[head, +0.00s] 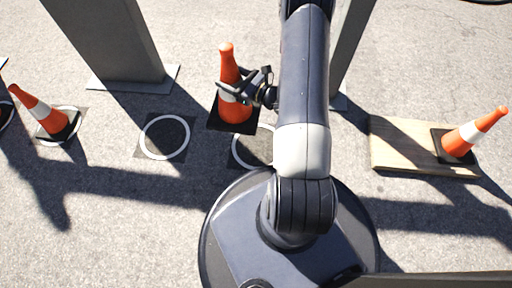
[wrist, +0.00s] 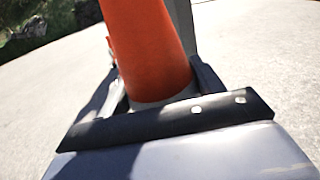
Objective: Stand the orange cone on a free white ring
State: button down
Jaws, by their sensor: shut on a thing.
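An orange cone (head: 229,68) with a white band and a black square base is in the middle of the head view. My gripper (head: 238,92) is shut on it around the band area. The cone looks upright; I cannot tell whether its base touches the ground. In the wrist view the cone (wrist: 148,45) fills the space between my fingers. One free white ring (head: 164,137) lies on a dark square to the left. Another white ring (head: 240,147) lies just below the held cone, partly hidden by my arm, and its visible part is empty.
A second cone (head: 44,113) stands on a ring at the left. A third cone (head: 468,136) stands on a wooden board (head: 400,152) at the right. Grey posts (head: 110,40) rise behind, one left and one (head: 350,40) right of the held cone. Open pavement lies at lower left.

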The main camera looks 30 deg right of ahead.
aim_at(251, 106)
jog(key=shift+y, duration=0.5)
jog(key=s+d+f, duration=0.1)
jog(key=d+f, duration=0.1)
jog(key=f, duration=0.3)
jog(key=s+d+f+b, duration=0.1)
jog(key=s+d+f, duration=0.1)
jog(key=f, duration=0.3)
jog(key=s+d+f, duration=0.2)
jog(key=d+f, duration=0.1)
jog(key=f, duration=0.2)
jog(key=shift+s+d+f+b, duration=0.15)
jog(key=shift+f+b, duration=0.15)
jog(key=shift+b, duration=0.05)
notch_tip(251, 106, down, 10)
jog(key=b, duration=0.4)
jog(key=shift+f+n+b, duration=0.15)
jog(key=shift+n+b, duration=0.15)
jog(key=shift+b, duration=0.1)
jog(key=shift+s+f, duration=0.1)
jog(key=shift+c, duration=1.6)
grip_release()
jog(key=p+v, duration=0.3)
jog(key=v, duration=0.9)
jog(key=shift+r, duration=0.25)
jog(key=shift+d, duration=0.15)
